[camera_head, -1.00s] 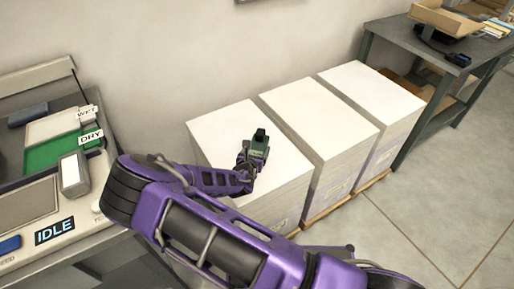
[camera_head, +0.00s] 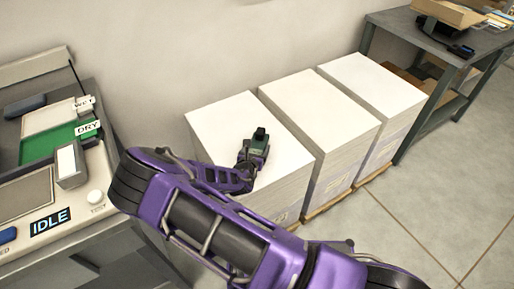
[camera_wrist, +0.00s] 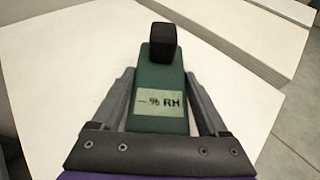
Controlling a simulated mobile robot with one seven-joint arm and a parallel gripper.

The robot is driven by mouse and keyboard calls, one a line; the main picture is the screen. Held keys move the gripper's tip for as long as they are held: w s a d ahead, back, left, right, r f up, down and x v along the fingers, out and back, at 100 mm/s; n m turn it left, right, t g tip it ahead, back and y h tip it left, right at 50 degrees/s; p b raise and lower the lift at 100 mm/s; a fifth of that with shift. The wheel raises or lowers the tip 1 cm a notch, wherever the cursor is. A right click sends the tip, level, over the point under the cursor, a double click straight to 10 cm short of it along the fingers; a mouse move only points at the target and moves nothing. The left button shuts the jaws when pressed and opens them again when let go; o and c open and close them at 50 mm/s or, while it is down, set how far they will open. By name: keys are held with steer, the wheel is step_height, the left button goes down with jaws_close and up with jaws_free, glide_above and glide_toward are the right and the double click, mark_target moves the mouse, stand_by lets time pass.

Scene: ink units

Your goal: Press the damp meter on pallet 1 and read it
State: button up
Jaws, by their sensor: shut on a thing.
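The damp meter (camera_wrist: 162,100) has a green body and a black block at its far end. In the wrist view its pale display reads as a dash or blank with "% RH", no clear number. My gripper (camera_wrist: 160,105) is shut on the meter, one finger on each side. In the head view the meter (camera_head: 259,143) is over the white top of the leftmost paper stack (camera_head: 222,120), towards its right part. I cannot tell whether the black end touches the paper. No pallet number is readable.
Two more paper stacks (camera_head: 318,105) (camera_head: 375,85) stand close on the right, on pallets. A console (camera_head: 75,215) at left shows IDLE and has green DRY and pale WET trays. A grey bench (camera_head: 400,30) stands at back right. The floor in front is clear.

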steer(key=shift+f+b, duration=0.3)
steer(key=shift+f, duration=0.2)
stand_by(0.5)
steer(key=shift+s+f+b, duration=0.1)
steer(key=shift+f+b, duration=0.1)
steer(key=shift+b, duration=0.15)
stand_by(1.6)
steer(key=shift+r+p, duration=1.9)
steer(key=shift+r, duration=1.75)
